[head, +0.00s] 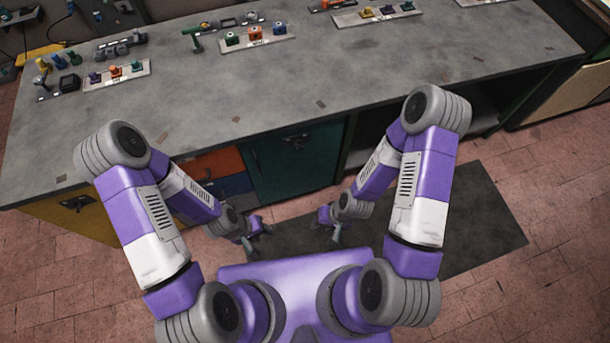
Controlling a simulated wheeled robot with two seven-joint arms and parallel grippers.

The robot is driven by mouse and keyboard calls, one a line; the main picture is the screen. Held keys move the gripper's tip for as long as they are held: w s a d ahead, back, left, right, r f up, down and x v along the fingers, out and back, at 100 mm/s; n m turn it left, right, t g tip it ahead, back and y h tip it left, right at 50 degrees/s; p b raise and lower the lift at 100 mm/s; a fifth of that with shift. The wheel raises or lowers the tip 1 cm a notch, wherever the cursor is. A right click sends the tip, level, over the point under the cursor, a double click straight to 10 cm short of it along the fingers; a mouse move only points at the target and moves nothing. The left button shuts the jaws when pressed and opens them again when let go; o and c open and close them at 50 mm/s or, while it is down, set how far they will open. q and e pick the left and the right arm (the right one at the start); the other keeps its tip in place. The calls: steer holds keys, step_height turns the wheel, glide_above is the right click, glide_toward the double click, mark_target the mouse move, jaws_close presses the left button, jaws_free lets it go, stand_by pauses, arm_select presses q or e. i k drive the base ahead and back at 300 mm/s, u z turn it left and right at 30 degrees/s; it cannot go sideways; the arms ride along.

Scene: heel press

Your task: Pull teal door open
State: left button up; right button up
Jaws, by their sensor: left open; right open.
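The teal door (290,165) is on the front of the workbench, below the grey top and near the middle. It looks shut, flush with the cabinet front. A dark handle or latch (296,141) shows near its upper edge. My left gripper (258,236) is open and empty, low in front of the cabinet near the door's lower left. My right gripper (329,226) is open and empty, in front of the door's lower right. Both are apart from the handle. Part of the door's lower edge is hard to make out.
Orange (213,165) and blue (232,186) drawers are left of the door, partly behind my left arm. A yellow cabinet (80,210) is further left. A dark open bay (480,110) is to the right. Small parts stand on the benchtop (300,85). A dark mat (470,235) covers the floor.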

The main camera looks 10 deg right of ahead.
mark_target(278, 170)
steer(key=z, duration=0.2)
steer(key=k, duration=0.5)
steer(key=u, duration=1.4)
steer(key=i, duration=0.9)
steer(key=z, duration=2)
